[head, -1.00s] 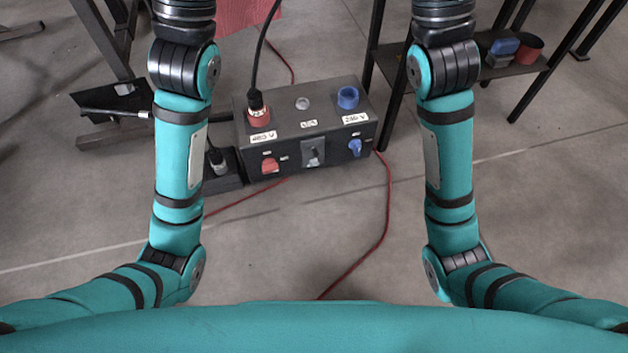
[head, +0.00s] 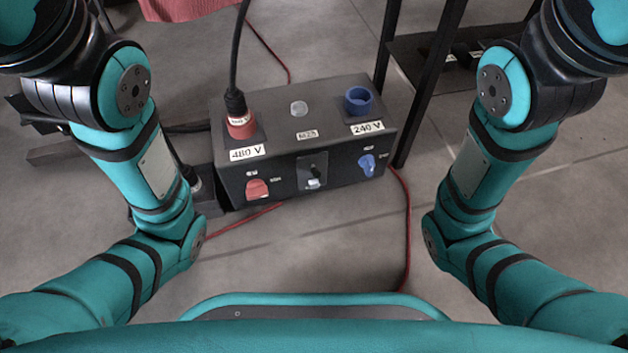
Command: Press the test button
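A dark control box (head: 340,118) stands on the floor ahead, between my two arms. On its top are a red socket (head: 241,128) marked 480 V with a black plug in it, a small pale round button or lamp (head: 299,108), and an empty blue socket (head: 359,101) marked 240 V. Its front has a red knob (head: 257,189), a grey switch (head: 313,173) and a blue knob (head: 367,165). Small labels are too blurred to read, and I cannot tell which part is the test button. Both my grippers are outside the picture; only my arms show.
A black cable (head: 235,60) rises from the plug. Red cables (head: 406,230) run along the floor. A dark metal frame with a shelf (head: 430,60) stands behind on the right. A red surface (head: 180,8) is at the top left. Floor before the box is clear.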

